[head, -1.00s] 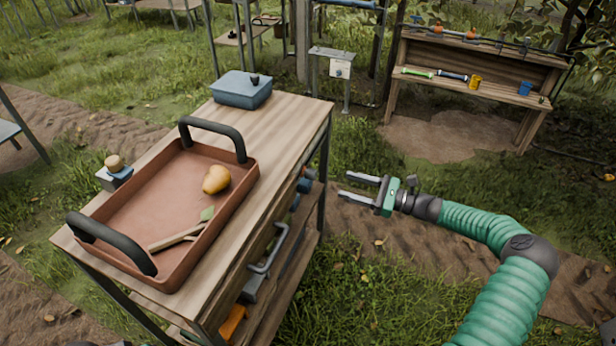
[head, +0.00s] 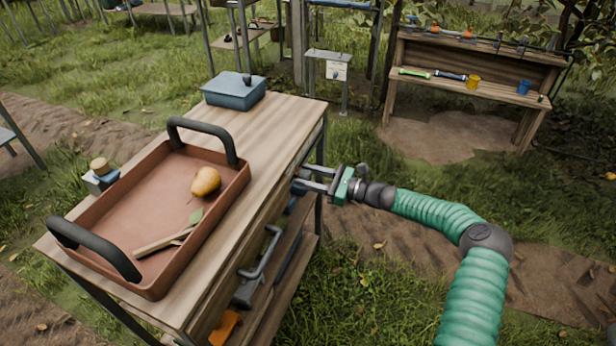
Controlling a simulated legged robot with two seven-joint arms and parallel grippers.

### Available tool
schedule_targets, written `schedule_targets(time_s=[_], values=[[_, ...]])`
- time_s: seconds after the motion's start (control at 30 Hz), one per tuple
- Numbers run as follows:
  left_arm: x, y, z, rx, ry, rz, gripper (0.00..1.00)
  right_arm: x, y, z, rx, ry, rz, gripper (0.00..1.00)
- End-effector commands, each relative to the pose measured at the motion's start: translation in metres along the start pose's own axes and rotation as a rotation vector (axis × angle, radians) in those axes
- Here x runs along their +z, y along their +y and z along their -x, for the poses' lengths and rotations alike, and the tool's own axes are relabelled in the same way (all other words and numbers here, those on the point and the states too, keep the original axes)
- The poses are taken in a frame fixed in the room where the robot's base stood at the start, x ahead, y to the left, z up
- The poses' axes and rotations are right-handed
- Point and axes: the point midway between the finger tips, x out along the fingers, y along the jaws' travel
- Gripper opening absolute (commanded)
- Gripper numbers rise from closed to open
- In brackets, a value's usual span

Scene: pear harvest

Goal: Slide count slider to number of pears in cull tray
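The reddish-brown tray (head: 110,205) with two black handles stands on the wooden bench (head: 285,125). One yellow-brown pear (head: 206,181) lies in it, with forked twigs (head: 165,241) and a green leaf (head: 196,216). My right gripper (head: 312,179) is at the bench's right side, just below the top's edge. Its two fingers are apart and point left at a small dark and blue fitting (head: 293,203), partly hidden; I cannot tell whether they touch it. No part is clearly recognisable as the count slider. My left gripper is out of view.
A tool shelf (head: 480,88) stands back right. Grass lies open right of the bench.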

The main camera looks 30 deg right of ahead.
Motion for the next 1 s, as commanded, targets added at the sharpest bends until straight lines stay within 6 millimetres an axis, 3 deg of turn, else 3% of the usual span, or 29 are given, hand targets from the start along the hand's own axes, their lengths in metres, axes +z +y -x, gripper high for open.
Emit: schedule_targets(time_s=[0.03, 0.3, 1.0], values=[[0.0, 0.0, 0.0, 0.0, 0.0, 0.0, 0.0, 0.0001, 0.0002, -0.0001, 0.0, 0.0, 0.0, 0.33], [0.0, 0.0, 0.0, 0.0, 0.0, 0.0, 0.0, 0.0014, 0.0009, -0.001, 0.001, -0.001, 0.002, 0.0], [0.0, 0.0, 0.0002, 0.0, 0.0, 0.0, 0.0, 0.004, 0.0013, -0.0024, 0.003, -0.006, 0.001, 0.0]])
